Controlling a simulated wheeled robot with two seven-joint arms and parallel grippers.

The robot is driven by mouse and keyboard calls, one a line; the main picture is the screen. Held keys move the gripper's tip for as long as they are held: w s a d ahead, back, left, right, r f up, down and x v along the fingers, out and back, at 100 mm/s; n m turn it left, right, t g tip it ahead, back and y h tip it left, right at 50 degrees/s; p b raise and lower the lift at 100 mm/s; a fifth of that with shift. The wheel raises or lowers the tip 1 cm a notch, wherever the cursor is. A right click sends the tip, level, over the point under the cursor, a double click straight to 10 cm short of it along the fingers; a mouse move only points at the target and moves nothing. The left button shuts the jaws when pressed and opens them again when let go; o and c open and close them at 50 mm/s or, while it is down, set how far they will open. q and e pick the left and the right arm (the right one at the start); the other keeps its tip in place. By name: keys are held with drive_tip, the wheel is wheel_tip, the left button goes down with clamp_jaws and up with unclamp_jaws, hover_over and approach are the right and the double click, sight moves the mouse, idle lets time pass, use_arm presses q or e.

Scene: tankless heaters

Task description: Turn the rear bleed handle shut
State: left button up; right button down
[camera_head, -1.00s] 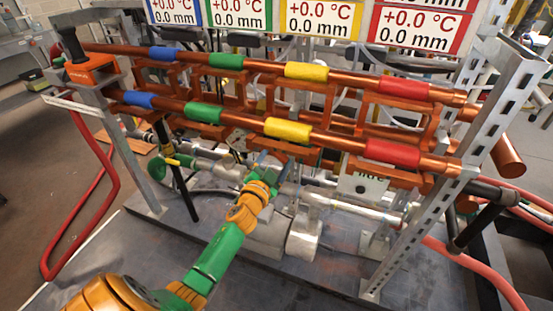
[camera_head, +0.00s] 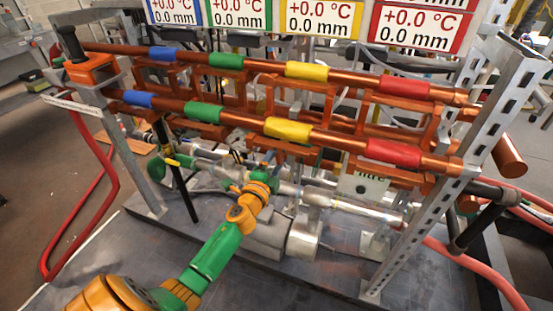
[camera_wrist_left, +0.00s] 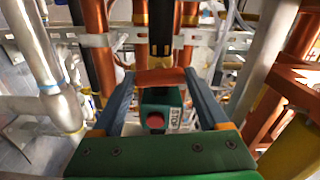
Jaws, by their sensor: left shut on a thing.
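In the left wrist view, my left gripper (camera_wrist_left: 160,80) has its two blue-grey fingers on either side of a short orange-brown bar (camera_wrist_left: 160,76). The bar spans the gap and appears held. It looks like the bleed handle, but I cannot tell for sure which handle it is. In the head view, my left gripper (camera_head: 263,176) reaches under the front copper pipe. Its fingertips and the held part are not clear there. My right gripper is not in view.
A green box with a red button (camera_wrist_left: 156,119) and a STOP label shows between the fingers. The front copper pipe (camera_head: 240,119) with coloured bands runs above the gripper. Silver pipes (camera_head: 345,202) run low behind it. A slotted metal post (camera_head: 425,190) stands at right.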

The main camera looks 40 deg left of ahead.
use_arm(q)
drive_tip(key=shift+f+m, duration=0.1)
drive_tip(key=shift+m, duration=0.4)
drive_tip(key=o, duration=1.2)
drive_tip(key=shift+o, duration=0.2)
drive_tip(key=shift+s, duration=0.1)
drive_tip(key=v, duration=0.7)
